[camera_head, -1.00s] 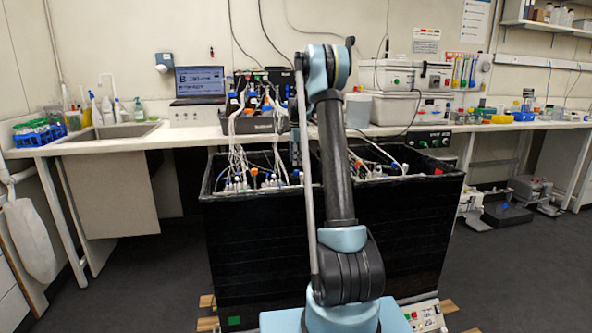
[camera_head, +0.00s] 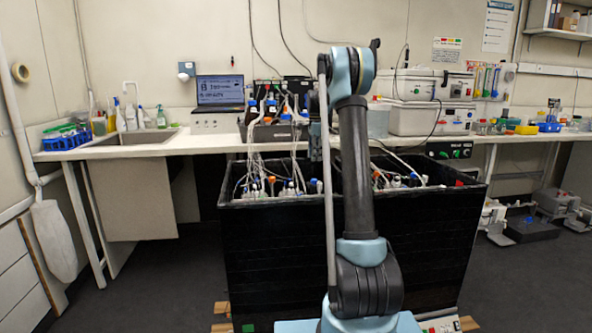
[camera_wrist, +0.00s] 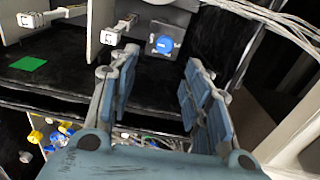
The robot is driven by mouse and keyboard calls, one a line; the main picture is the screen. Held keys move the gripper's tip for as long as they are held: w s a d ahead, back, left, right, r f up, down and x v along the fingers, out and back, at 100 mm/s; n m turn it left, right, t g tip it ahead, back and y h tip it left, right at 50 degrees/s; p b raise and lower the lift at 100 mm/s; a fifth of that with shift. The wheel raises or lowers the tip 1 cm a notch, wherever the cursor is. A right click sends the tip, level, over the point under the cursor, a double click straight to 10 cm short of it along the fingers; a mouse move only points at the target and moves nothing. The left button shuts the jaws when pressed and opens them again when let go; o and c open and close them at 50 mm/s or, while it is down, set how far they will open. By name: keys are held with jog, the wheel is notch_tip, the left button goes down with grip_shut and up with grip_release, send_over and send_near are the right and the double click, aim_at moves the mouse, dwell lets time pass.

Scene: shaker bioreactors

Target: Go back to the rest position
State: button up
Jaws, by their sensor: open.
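My gripper (camera_wrist: 160,92) shows in the wrist view with its two blue-padded fingers spread apart. It is open and nothing is between the fingers. Beyond the fingertips are a blue round cap (camera_wrist: 164,44) on a grey square plate and white clip-like fittings on pale panels. In the head view my arm stands upright in front of the black shaker box (camera_head: 270,250), bent at its top. The gripper itself is mostly hidden behind the arm there.
The black box holds bottles, caps and white tubing. Behind it a long white bench (camera_head: 215,143) carries a sink (camera_head: 135,137), a laptop (camera_head: 220,90), a bottle rack and stacked white instruments (camera_head: 430,117). Open dark floor lies to the left and right of the box.

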jog(key=s+r+n+t, duration=0.15)
jog(key=s+n, duration=0.25)
jog(key=s, duration=1.2)
jog(key=s+r+n, duration=0.2)
jog(key=s+n, duration=0.3)
jog(key=s, duration=1.2)
jog(key=s+f+n, duration=0.4)
jog(key=s+f, duration=0.4)
jog(key=s, duration=0.4)
jog(key=s+f+n, duration=0.4)
jog(key=s+f, duration=0.5)
jog(key=s, duration=0.4)
jog(key=shift+s+f+t, duration=0.2)
jog(key=shift+f+t, duration=0.05)
jog(key=shift+t, duration=0.1)
